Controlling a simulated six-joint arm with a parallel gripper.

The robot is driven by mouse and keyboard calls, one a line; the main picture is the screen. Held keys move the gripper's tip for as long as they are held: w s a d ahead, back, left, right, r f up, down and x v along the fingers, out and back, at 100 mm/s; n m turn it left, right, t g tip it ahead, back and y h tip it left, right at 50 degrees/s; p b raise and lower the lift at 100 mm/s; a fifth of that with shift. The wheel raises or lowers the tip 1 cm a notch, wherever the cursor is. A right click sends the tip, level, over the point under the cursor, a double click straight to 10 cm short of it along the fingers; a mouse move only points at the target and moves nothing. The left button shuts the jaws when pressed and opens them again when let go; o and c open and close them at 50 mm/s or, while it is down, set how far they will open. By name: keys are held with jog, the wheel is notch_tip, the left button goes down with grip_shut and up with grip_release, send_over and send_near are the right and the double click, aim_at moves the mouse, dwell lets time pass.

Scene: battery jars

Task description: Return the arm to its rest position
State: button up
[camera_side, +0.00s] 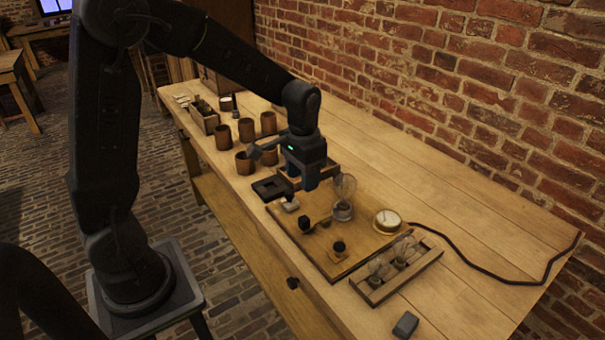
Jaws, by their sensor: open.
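My arm reaches from the left out over the wooden workbench. My gripper (293,168) is open, above the bench behind the wooden board (325,261), near the dark square tray (271,188). I see nothing held between its fingers, though the wrist hides part of the area behind it. A glass jar or bulb (343,196) stands upright on the board, just right of the gripper.
Several copper-brown jars (223,137) stand on the bench's far left part. A round dial gauge (387,221) with a black cable lies right of the board. A wooden rack (396,269) holds glass pieces. A brick wall (480,95) borders the bench; its right end is mostly clear.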

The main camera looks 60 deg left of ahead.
jog(key=shift+r, duration=0.1)
jog(key=s+d+r+t, duration=0.2)
jog(key=s+r, duration=0.3)
jog(key=s, duration=0.3)
jog(key=s+d+r+t, duration=0.3)
jog(key=s+r, duration=0.3)
jog(key=s, duration=0.2)
jog(key=shift+s+d+r+t, duration=0.2)
jog(key=shift+s+d+t, duration=0.1)
jog(key=shift+s+d, duration=0.15)
